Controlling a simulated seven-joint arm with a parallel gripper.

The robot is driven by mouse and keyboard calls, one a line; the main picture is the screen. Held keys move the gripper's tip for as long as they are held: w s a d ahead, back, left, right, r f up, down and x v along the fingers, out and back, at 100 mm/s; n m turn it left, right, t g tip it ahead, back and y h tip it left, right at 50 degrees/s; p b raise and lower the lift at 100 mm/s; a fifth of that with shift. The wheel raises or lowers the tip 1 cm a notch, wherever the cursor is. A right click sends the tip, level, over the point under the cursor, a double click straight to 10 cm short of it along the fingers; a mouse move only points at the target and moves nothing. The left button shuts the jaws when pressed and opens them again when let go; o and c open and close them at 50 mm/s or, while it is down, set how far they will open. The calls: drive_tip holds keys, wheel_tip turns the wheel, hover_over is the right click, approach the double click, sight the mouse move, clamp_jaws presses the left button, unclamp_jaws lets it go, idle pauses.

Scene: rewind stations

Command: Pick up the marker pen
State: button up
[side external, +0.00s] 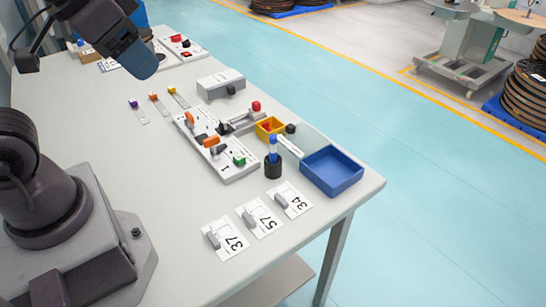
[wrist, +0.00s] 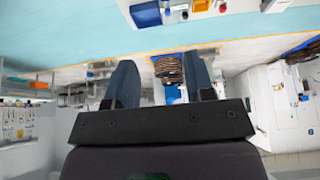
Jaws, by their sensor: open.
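The marker pen (side external: 273,151), with a blue top and a pale band, stands upright in a black round holder (side external: 273,169) near the right end of the table in the side external view. Its lower part is hidden in the holder. My gripper (side external: 140,62) is high at the upper left of that view, far from the pen. In the wrist view its two dark fingers (wrist: 163,88) are spread apart with nothing between them. I cannot pick out the pen surely in the wrist view.
A blue tray (side external: 332,171) stands right of the pen, and a yellow bin (side external: 269,128) stands behind it. A white panel (side external: 240,172) with orange and green parts lies to the left. Number cards (side external: 260,220) lie in front. The table's left middle is clear.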

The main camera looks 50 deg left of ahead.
idle(0.4)
drive_tip(key=m+g, duration=0.6)
drive_tip(key=m, duration=1.5)
hover_over(273, 136)
wheel_tip(273, 136, down, 15)
drive_tip(key=f, duration=0.7)
drive_tip(key=shift+s+f, duration=0.3)
drive_tip(key=f, duration=0.5)
drive_tip(key=shift+w+d+f, duration=0.1)
drive_tip(key=shift+w+f, duration=0.2)
